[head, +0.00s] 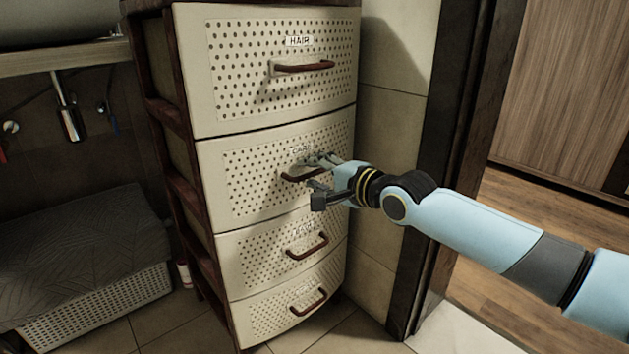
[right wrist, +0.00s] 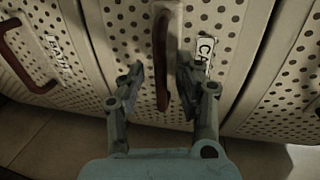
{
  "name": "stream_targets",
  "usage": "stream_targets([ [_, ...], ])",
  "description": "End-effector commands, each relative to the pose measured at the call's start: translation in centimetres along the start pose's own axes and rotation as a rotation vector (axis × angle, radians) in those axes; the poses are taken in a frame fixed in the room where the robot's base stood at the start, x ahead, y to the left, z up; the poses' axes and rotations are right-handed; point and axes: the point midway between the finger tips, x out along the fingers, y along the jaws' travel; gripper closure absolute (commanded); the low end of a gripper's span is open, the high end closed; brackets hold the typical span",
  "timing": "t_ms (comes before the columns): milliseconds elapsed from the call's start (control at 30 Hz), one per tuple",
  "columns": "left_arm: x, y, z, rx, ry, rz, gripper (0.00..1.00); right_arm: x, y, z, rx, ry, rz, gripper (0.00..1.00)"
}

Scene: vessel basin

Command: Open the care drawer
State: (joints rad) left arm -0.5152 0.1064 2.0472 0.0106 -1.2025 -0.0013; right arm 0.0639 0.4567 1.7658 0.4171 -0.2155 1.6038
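The care drawer (head: 240,185) is the second drawer from the top of a cream perforated drawer unit. It looks shut, flush with the drawers around it. Its label is partly hidden by my gripper in the head view; the label (right wrist: 205,48) shows in part in the right wrist view. My right gripper (head: 318,180) is at the drawer's brown handle (head: 290,177). In the right wrist view the handle (right wrist: 162,62) stands between the two spread fingers (right wrist: 168,92), which do not appear closed on it. My left gripper is not in view.
The hair drawer (head: 235,65) is above, and two smaller drawers (head: 262,262) are below, all shut. A dark door frame (head: 455,130) stands right of the unit. A white basket (head: 100,305) under a grey cloth sits at the lower left. Tiled floor lies in front.

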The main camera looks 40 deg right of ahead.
Motion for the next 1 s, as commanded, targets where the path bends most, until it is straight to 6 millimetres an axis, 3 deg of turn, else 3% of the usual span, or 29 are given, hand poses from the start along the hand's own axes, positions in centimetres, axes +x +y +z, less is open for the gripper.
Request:
stream_targets([
  [300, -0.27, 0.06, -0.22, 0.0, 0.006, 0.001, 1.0, 0.18, -0.09, 0.0, 0.0, 0.0, 0.0, 0.66],
  [567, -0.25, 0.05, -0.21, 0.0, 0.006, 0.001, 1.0, 0.17, -0.07, 0.0, -0.001, 0.0, 0.0, 1.0],
  [1000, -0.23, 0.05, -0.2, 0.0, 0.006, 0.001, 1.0, 0.16, -0.06, -0.01, -0.001, 0.0, 0.0, 1.0],
])
